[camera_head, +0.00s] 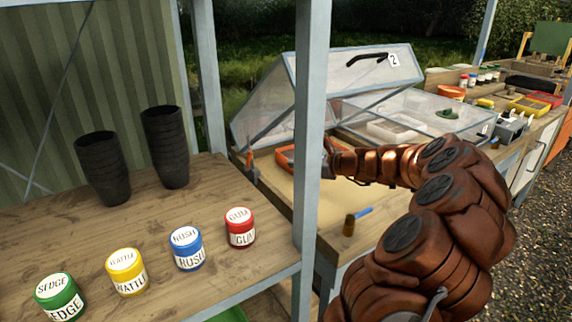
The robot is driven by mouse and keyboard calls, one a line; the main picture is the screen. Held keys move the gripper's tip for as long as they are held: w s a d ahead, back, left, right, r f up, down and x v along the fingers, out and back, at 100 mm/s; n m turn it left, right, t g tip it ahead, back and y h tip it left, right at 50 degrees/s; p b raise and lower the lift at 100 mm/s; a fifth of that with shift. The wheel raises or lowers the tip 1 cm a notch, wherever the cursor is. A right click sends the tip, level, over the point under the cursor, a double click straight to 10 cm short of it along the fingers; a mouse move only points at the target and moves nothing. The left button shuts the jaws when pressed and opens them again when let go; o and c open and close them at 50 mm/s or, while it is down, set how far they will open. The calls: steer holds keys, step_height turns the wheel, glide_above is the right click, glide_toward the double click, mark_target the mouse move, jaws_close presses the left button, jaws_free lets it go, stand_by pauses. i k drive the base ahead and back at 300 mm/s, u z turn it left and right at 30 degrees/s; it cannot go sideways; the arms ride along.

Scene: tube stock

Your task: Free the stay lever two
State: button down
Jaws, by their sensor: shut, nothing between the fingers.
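The clear-panelled frame marked with a 2 (393,59) has its grey-edged lid (335,70) raised and tilted, with a black handle (367,59) near the top. A small orange lever-like part (251,167) shows at the frame's left front corner; I take it for the stay lever, but its exact setting is too small to tell. My gripper (328,158) is at the front of the frame, right of that part and apart from it. It is shut and empty, partly hidden by the grey post.
The grey post (309,130) stands close to my gripper. An orange tray (286,158) sits in the frame. Black pots (164,147) and labelled jars (188,248) stand on the left bench.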

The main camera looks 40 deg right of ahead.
mark_target(248, 167)
steer(key=k, duration=1)
